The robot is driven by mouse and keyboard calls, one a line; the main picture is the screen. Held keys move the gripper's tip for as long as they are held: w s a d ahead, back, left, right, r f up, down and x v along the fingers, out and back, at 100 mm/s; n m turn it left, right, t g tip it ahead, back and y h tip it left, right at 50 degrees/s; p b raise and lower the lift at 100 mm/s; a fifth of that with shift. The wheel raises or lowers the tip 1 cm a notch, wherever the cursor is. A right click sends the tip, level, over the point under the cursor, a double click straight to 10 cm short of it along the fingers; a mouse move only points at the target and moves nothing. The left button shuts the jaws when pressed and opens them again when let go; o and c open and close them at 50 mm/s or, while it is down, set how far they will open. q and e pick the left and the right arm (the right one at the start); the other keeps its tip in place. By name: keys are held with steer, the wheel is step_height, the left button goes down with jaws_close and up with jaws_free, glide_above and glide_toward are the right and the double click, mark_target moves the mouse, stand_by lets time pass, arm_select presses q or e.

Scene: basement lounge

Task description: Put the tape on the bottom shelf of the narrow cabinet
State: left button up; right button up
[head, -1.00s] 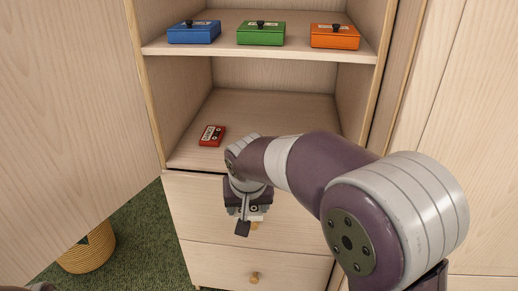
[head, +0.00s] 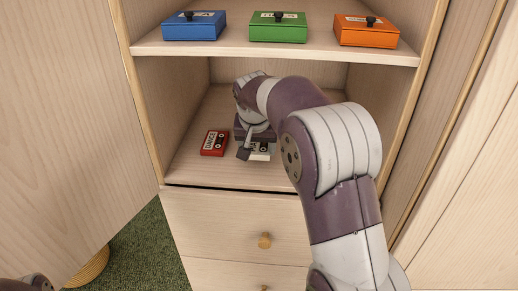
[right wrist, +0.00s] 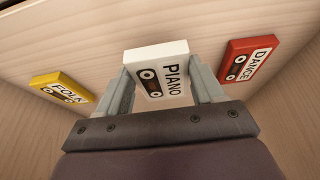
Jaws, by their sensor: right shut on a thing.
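My right gripper (head: 256,149) is inside the narrow cabinet, low over its bottom shelf (head: 190,172). In the right wrist view its two fingers are shut on a white tape (right wrist: 158,72) labelled PIANO, one on each side. In the head view the white tape (head: 261,153) shows partly below the gripper. I cannot tell whether it touches the shelf. A red tape (head: 214,143) labelled DANCE lies on the shelf left of the gripper; it also shows in the right wrist view (right wrist: 248,58). My left gripper is not in view.
A yellow tape (right wrist: 62,90) lies on the other side of the white tape; my arm hides it in the head view. The upper shelf (head: 230,50) above my arm holds blue (head: 194,26), green (head: 278,27) and orange (head: 366,31) boxes. An open door (head: 75,130) stands left.

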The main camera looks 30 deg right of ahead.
mark_target(259, 145)
steer(key=shift+w+d, duration=0.4)
steer(key=shift+w, duration=0.25)
steer(key=shift+w+d, duration=0.4)
steer(key=shift+w, duration=0.2)
step_height(259, 145, down, 4)
steer(key=shift+r+b, duration=0.25)
steer(key=shift+b, duration=0.75)
steer(key=shift+w, duration=0.1)
steer(key=shift+f, duration=0.1)
steer(key=o, duration=1.1)
steer(key=shift+c, duration=0.2)
